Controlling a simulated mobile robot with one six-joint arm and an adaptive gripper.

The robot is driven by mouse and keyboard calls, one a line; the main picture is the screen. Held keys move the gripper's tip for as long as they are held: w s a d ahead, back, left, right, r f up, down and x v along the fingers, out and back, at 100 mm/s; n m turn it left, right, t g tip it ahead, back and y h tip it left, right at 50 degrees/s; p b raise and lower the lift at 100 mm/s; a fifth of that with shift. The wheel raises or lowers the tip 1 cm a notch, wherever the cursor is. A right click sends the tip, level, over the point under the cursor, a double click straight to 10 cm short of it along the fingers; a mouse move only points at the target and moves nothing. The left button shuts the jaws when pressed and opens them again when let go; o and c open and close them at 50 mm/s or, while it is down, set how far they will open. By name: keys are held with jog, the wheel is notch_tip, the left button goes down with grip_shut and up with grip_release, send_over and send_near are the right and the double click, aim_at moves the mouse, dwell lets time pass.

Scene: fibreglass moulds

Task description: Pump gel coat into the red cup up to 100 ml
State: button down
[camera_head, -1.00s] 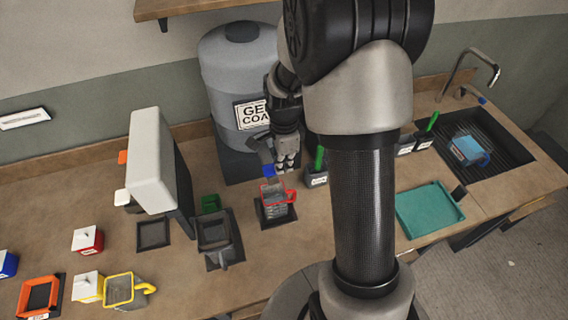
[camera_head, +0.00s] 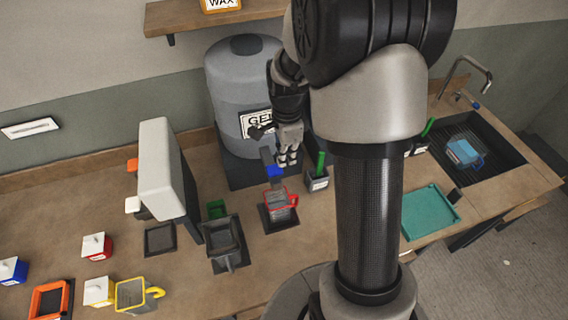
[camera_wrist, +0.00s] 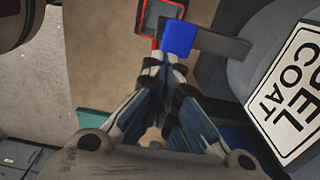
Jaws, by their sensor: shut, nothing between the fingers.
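The red-rimmed cup (camera_head: 279,214) stands on a dark square pad under the blue-tipped spout (camera_head: 274,171) of the grey gel coat drum (camera_head: 228,82). Its fill level cannot be read. A dark lever-like part (camera_head: 261,131) shows in front of the drum's label. My gripper (camera_head: 288,163) is shut and empty, just right of the spout and above and behind the cup. In the wrist view, my fingertips (camera_wrist: 168,66) are together close to the blue tip (camera_wrist: 178,39) and a dark bar; the cup's red rim (camera_wrist: 144,12) shows partly beyond. Contact cannot be told.
A small dark pot with a green handle (camera_head: 318,181) stands close right of my gripper. A teal tray (camera_head: 430,211) and sink (camera_head: 490,150) are right.

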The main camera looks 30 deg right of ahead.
notch_tip(320, 180, up, 7)
jog(key=shift+d+r+p, duration=0.15)
jog(key=shift+d+p, duration=0.1)
jog(key=shift+p, duration=0.05)
dwell(1.2)
